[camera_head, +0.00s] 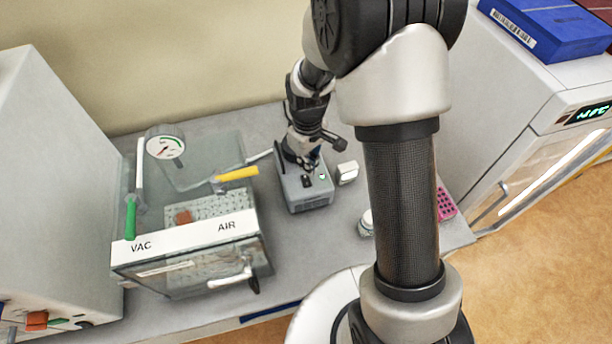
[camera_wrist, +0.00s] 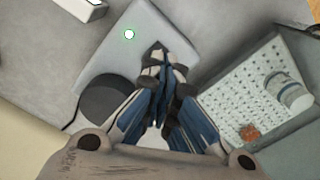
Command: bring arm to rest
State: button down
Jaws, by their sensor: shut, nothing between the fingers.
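My arm reaches over the bench in the head view, and my gripper (camera_head: 306,164) is low over a small grey device (camera_head: 312,196). In the wrist view my gripper (camera_wrist: 157,118) is shut with nothing between its fingers. Whether the tips touch the device I cannot tell.
A clear vacuum chamber (camera_head: 190,228) with a gauge (camera_head: 165,146) stands left of the device. A small white block (camera_head: 347,172), a jar (camera_head: 366,222) and a pink rack (camera_head: 445,205) are to the right. A large white cabinet (camera_head: 500,105) stands at the right.

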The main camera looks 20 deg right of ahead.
dwell(0.5)
jog(key=s+r+m+t+b, duration=0.2)
jog(key=s+r+m+b, duration=0.1)
jog(key=s+r+b, duration=0.65)
jog(key=s+r+m+t+b, duration=0.2)
jog(key=s+m+b, duration=0.1)
jog(key=s, duration=0.9)
jog(key=shift+s+t+b, duration=0.3)
jog(key=shift+b, duration=0.1)
